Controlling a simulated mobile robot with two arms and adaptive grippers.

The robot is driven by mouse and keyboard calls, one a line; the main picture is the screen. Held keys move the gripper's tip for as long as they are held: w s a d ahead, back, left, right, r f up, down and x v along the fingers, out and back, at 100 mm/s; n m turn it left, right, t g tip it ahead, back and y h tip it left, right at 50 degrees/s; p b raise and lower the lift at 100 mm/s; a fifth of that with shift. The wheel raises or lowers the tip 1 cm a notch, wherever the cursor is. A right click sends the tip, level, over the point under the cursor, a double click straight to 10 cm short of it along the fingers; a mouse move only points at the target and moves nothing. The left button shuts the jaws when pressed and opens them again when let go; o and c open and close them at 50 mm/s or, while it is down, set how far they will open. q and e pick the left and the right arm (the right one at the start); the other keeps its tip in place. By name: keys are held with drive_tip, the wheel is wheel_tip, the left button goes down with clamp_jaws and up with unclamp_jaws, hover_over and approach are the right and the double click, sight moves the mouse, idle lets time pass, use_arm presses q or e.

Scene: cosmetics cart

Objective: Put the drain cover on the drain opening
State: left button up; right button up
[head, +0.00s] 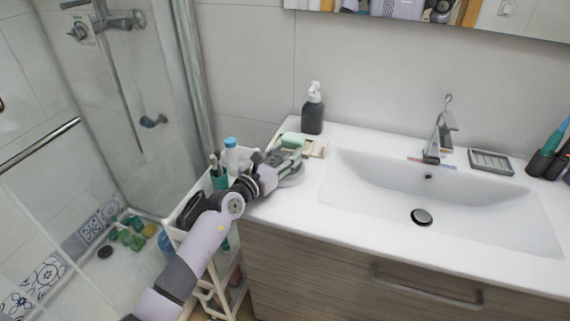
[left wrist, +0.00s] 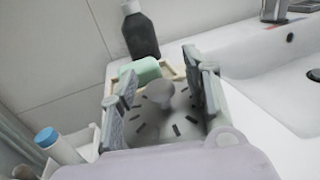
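The drain cover (left wrist: 178,128) is a light grey disc with dark slots and a rounded knob in its middle. It lies on the left end of the white counter; in the head view its edge (head: 293,181) shows beside my gripper. My left gripper (head: 286,161) is over it. In the left wrist view the two fingers (left wrist: 163,100) stand apart on either side of the knob, with gaps. The sink drain (head: 421,217) shows as a silver disc with a dark rim in the basin. A dark round spot (head: 105,251) shows on the shower floor. My right gripper is out of view.
A green soap bar (left wrist: 140,68) on a wooden tray (left wrist: 168,71) lies just behind the cover, with a dark pump bottle (head: 313,112) further back. A white cart (head: 238,297) with bottles stands left of the counter. The faucet (head: 437,140) stands behind the basin.

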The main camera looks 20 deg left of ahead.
use_arm(q)
clamp_jaws()
idle(0.3)
idle(0.3)
